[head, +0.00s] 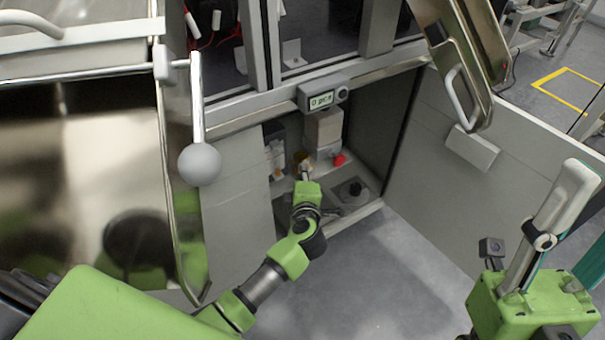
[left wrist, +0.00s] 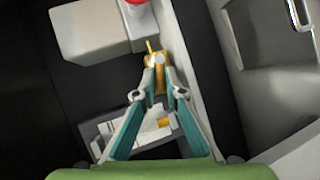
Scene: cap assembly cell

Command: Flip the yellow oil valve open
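The yellow oil valve (left wrist: 158,86) is in the low open cabinet, with a thin yellow part rising above my fingertips in the left wrist view. In the head view a small yellow-orange patch (head: 301,158) shows beside the gripper tip. My left gripper (left wrist: 157,60) reaches into the cabinet, its fingertips nearly together at the valve and overlapping it in view. Whether they touch it I cannot tell. The left gripper also shows in the head view (head: 306,170). My right gripper (head: 562,195) is at the lower right, away from the valve; its second finger is mostly cut off.
A red knob (head: 339,160) sits beside a pale box-shaped unit (head: 323,130) close to the valve. A grey bin (left wrist: 162,140) with white and orange items lies below the fingers in the wrist view. A cabinet door (head: 450,170) stands open at right. The floor in front is clear.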

